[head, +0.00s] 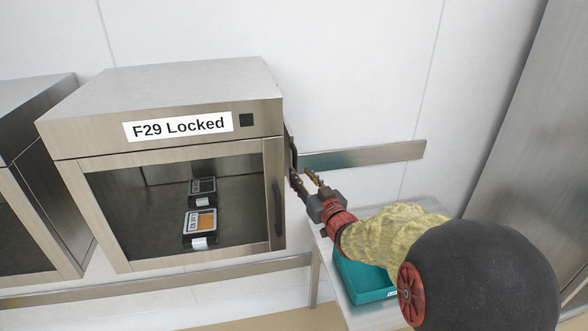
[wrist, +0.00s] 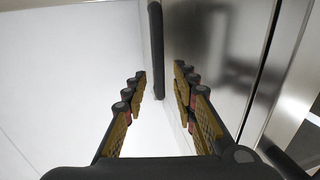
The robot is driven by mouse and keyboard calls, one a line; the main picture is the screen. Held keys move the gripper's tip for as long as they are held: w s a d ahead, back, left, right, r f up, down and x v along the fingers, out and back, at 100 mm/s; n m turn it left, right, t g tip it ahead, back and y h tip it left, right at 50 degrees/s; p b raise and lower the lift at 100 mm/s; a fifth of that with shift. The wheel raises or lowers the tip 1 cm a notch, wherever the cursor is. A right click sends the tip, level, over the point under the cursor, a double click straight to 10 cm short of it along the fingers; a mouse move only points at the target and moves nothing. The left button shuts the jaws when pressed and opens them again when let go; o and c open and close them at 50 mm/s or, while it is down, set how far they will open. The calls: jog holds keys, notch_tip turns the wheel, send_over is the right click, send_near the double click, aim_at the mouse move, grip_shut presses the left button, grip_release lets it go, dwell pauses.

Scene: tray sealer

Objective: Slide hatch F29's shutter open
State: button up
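Hatch F29 (head: 160,100) is a steel box with the label "F29 Locked" (head: 178,127). Its front has a dark see-through pane (head: 135,205) with a black upright handle (head: 278,210) at its right edge. A second black handle (head: 292,152) is on the right side wall; a black bar also shows in the wrist view (wrist: 156,45), beside a steel panel (wrist: 210,60). My gripper (head: 301,177) is at the box's right side, close to the side handle. In the wrist view my gripper (wrist: 160,75) is open, with the bar between its fingertips in the picture; no contact is clear.
Two dark packs with labels (head: 200,222) lie inside the hatch. A similar steel box (head: 35,120) stands at left. A teal tray (head: 365,280) sits on a table (head: 338,285) below my arm. A metal rail (head: 365,155) runs along the white wall. A steel panel (head: 530,130) stands at right.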

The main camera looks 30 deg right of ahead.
aim_at(296, 168)
jog(key=w, duration=0.3)
jog(key=w+b, duration=0.1)
jog(key=w, duration=0.1)
jog(key=shift+w+d, duration=0.25)
jog(key=shift+w, duration=0.1)
jog(key=shift+c, duration=1.3)
jog(key=c, duration=0.4)
grip_shut()
